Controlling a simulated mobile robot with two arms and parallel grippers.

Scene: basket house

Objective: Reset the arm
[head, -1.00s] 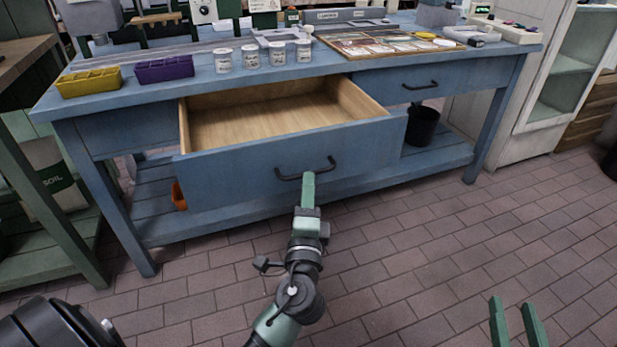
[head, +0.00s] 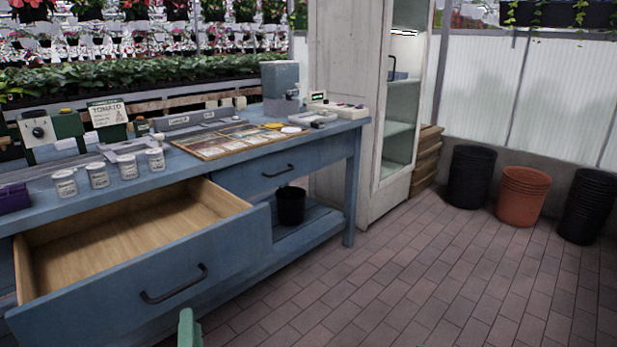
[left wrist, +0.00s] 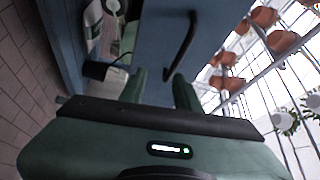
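My left gripper (head: 188,330) shows in the head view only as a green finger at the bottom edge, in front of and below the black handle (head: 174,284) of the open blue drawer (head: 150,270). In the left wrist view my left gripper (left wrist: 160,77) has its two green fingers apart, with nothing held between them. The drawer handle (left wrist: 182,45) lies ahead of the fingertips there, on the blue drawer front. The drawer is pulled out and its wooden inside is empty. My right gripper is not in view.
The blue workbench (head: 330,137) carries white jars (head: 98,175), a seed board (head: 235,138) and a purple tray (head: 14,198). A white cabinet (head: 345,110) stands at its right end. Black and orange bins (head: 522,196) stand by the far wall. The brick floor at right is clear.

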